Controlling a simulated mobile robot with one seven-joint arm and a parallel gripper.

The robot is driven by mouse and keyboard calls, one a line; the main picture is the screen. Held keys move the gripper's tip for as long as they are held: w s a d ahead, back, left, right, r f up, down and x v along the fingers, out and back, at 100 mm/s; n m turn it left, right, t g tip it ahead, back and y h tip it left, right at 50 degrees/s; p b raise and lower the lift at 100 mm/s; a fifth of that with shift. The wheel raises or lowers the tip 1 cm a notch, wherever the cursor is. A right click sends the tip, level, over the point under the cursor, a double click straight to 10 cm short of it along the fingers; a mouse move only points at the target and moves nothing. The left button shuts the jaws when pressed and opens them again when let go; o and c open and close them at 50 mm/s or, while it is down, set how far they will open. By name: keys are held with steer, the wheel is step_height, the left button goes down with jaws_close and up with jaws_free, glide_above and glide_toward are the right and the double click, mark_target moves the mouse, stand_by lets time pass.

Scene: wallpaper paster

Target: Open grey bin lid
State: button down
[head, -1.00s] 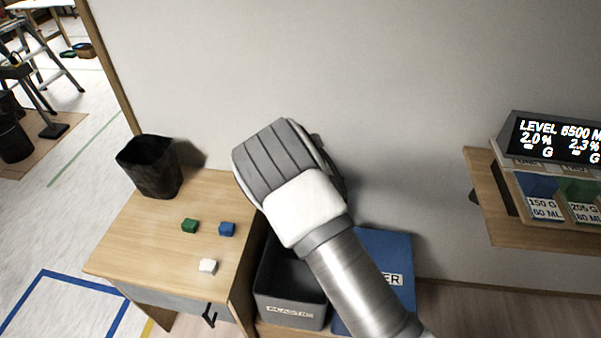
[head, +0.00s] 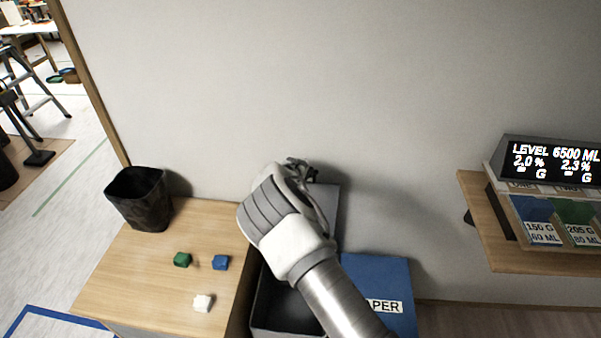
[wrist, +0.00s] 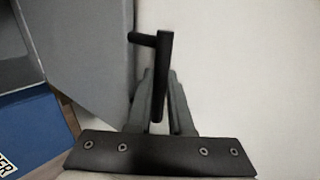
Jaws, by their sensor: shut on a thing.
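The grey bin (head: 262,318) stands beside the wooden desk, and its dark inside shows. Its grey lid (head: 328,213) stands raised near the wall, partly hidden by my arm. In the wrist view the lid is the flat grey panel (wrist: 88,60) on the left, with a black bar handle (wrist: 163,55) sticking out from it. My gripper (wrist: 158,100) is shut on this handle, with a finger on either side of it. In the head view my gripper (head: 303,168) is at the top of the lid, partly hidden behind my wrist.
A blue paper bin (head: 385,275) stands right of the grey bin. The desk (head: 150,275) holds a black waste basket (head: 140,200) and green (head: 182,260), blue (head: 221,262) and white (head: 203,302) blocks. A wooden shelf (head: 500,245) with a display is at right. The wall is close behind the lid.

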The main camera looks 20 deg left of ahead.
steer(key=c, duration=0.8)
jaws_free()
steer(key=shift+r, duration=0.1)
steer(key=b+v, duration=0.1)
steer(key=v, duration=1.6)
steer(key=shift+b, duration=0.3)
steer(key=shift+s+r, duration=0.1)
steer(key=shift+r, duration=0.05)
